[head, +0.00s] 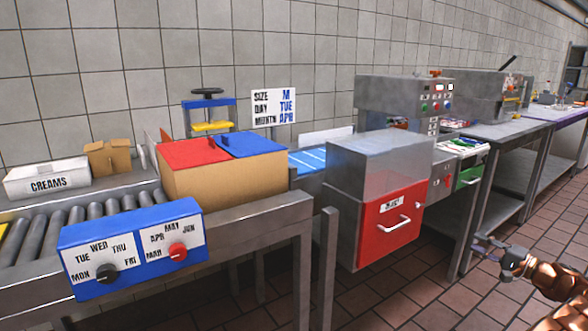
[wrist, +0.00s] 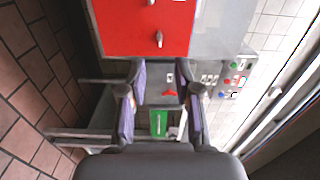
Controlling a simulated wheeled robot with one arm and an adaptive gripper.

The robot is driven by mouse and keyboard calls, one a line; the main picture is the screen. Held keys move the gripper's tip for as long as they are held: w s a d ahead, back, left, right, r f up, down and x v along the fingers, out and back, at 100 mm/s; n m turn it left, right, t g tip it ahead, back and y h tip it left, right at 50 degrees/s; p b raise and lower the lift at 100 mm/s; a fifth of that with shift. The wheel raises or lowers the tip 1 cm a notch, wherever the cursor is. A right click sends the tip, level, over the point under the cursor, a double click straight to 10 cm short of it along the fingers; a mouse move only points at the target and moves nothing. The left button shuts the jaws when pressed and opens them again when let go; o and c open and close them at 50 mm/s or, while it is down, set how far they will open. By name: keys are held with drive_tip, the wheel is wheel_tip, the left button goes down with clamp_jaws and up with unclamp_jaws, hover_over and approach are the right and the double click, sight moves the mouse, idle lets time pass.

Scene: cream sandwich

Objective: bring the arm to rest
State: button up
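My gripper (head: 482,247) is at the lower right of the head view, in front of the machines and over the tiled floor. In the wrist view my gripper (wrist: 160,75) shows its two fingers spread apart with nothing held between them. It touches nothing that I can see. My brown arm comes in from the lower right corner of the head view.
The red-fronted machine (head: 388,226) stands left of my gripper and shows at the wrist view's top (wrist: 140,28). A metal table (head: 510,130) stands behind my gripper. A roller conveyor (head: 35,232) and dial box (head: 130,250) are left. The tiled floor (head: 440,305) is clear.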

drive_tip(key=a+r+n+g+y+p, duration=0.25)
drive_tip(key=a+r, duration=0.45)
drive_tip(key=a, duration=0.4)
drive_tip(key=a+r+n+g+y+p, duration=0.1)
drive_tip(key=a+r+g+y+p, duration=0.2)
drive_tip(key=a+r, duration=0.65)
drive_tip(key=s+a+r+n+g+h+p, duration=0.15)
drive_tip(key=s+a, duration=0.25)
drive_tip(key=a, duration=0.4)
drive_tip(key=s+a+r+n+g+p, duration=0.1)
drive_tip(key=s+a+r+g+p, duration=0.2)
drive_tip(key=a, duration=0.4)
drive_tip(key=s+a+r+n+g+p, duration=0.1)
drive_tip(key=s+a+r+g+p, duration=0.2)
drive_tip(key=a, duration=0.5)
drive_tip(key=s+a+r+n+g+h+p, duration=0.1)
drive_tip(key=s+a+n+g+h+p, duration=0.2)
drive_tip(key=s, duration=0.8)
drive_tip(key=s+a+r+g+h+p, duration=0.1)
drive_tip(key=s+a+r+h+p, duration=0.2)
drive_tip(key=s, duration=0.8)
drive_tip(key=s+d+h+p, duration=0.3)
drive_tip(key=s+d+p, duration=0.1)
drive_tip(key=s, duration=0.5)
drive_tip(key=s+d+n+h+p, duration=0.1)
drive_tip(key=s+d+h+p, duration=0.3)
drive_tip(key=s, duration=0.6)
drive_tip(key=shift+s+d+f, duration=0.25)
drive_tip(key=shift+d+f, duration=0.05)
drive_tip(key=shift+d, duration=0.1)
